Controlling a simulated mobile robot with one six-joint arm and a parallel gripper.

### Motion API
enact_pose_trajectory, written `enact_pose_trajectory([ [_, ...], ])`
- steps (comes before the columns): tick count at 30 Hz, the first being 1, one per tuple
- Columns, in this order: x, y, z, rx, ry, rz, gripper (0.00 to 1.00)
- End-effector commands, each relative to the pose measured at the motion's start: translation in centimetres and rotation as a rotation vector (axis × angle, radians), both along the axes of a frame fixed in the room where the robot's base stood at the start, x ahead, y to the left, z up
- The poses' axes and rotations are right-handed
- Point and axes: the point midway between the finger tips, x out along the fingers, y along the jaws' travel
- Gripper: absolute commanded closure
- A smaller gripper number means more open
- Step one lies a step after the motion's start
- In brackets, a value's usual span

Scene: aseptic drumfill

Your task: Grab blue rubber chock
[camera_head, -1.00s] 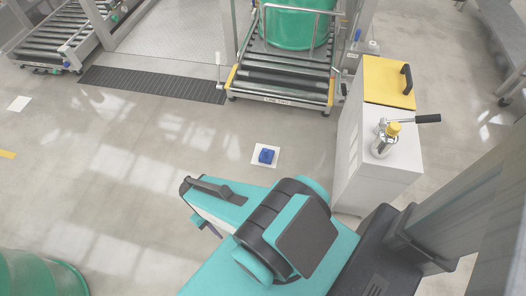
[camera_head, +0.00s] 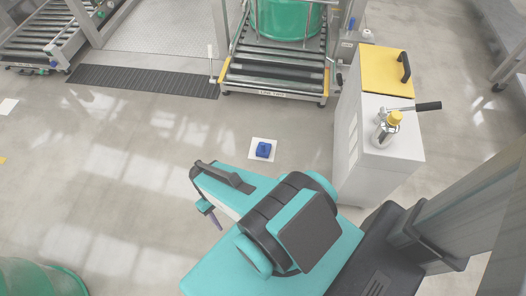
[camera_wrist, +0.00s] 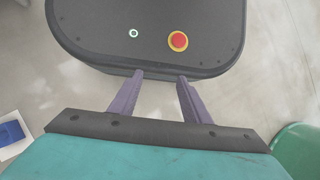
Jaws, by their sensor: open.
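The blue rubber chock (camera_head: 263,149) lies on a white square (camera_head: 254,158) on the floor, in front of the roller conveyor. In the wrist view the chock (camera_wrist: 11,131) shows at the left edge, partly cut off. My gripper (camera_wrist: 158,76) is open and empty, its two purple fingers apart, above my own dark base. In the head view only a finger of my gripper (camera_head: 216,222) shows beneath the teal arm. The gripper is well apart from the chock.
The roller conveyor (camera_head: 275,72) holds a green drum (camera_head: 285,18). Another green drum (camera_head: 38,278) is at the lower left. The floor left of the chock is clear.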

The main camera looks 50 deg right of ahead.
Motion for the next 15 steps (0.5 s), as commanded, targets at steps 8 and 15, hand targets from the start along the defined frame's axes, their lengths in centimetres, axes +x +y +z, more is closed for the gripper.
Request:
enact_pose_trajectory([
  [8,3.3,-0.7,-5.7,0.25,-0.052,-0.041,0.57],
  [15,6.8,-2.3,-9.3,0.47,-0.173,-0.071,0.57],
])
